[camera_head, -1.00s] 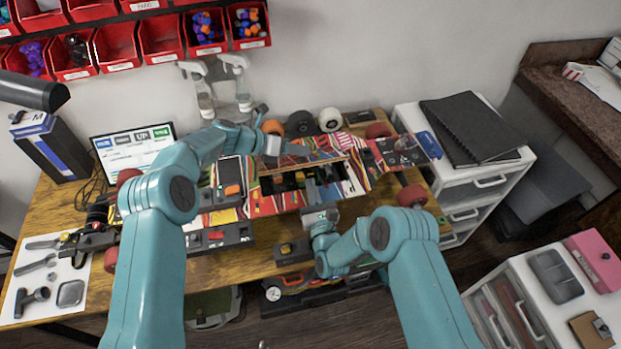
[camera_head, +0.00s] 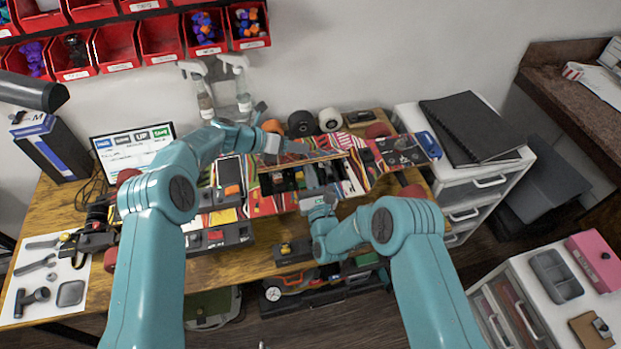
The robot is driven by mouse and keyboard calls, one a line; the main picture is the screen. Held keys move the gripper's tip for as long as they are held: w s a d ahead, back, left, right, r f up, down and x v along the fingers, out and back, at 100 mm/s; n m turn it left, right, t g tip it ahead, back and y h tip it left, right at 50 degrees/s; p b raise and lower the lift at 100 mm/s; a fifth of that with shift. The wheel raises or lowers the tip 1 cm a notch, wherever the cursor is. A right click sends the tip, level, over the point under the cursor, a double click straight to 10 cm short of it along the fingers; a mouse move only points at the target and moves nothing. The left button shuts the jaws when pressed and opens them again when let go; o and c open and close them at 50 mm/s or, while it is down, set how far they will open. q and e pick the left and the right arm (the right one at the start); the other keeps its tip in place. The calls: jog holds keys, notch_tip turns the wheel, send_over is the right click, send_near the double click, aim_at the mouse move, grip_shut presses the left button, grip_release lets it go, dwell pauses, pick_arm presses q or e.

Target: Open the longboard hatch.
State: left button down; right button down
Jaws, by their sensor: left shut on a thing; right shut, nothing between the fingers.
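The longboard (camera_head: 385,150) lies across the workbench, with a red, white and multicoloured striped deck. Its hatch (camera_head: 310,157) stands tilted up along the far side of an open dark compartment (camera_head: 345,188) with small parts inside. My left gripper (camera_head: 288,148) is shut on the hatch's far edge area; the exact contact is small and partly hidden. My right gripper (camera_head: 318,202) is shut and empty at the near edge of the compartment, and hides part of that edge. My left arm covers part of the board's left end.
Two spray bottles (camera_head: 240,85) and several loose wheels (camera_head: 301,123) stand behind the board. A tool mat (camera_head: 45,285) lies at left. White drawers (camera_head: 465,195) adjoin the bench at right. A small black block (camera_head: 293,250) sits in front.

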pick_arm(q)
jog(key=c, duration=0.9)
grip_release()
jog(key=shift+s+d+f, duration=0.2)
jog(key=shift+s+f, duration=0.2)
pick_arm(e)
jog(key=shift+w+r, duration=0.15)
jog(key=shift+r, duration=0.25)
pick_arm(q)
jog(key=shift+o, duration=0.2)
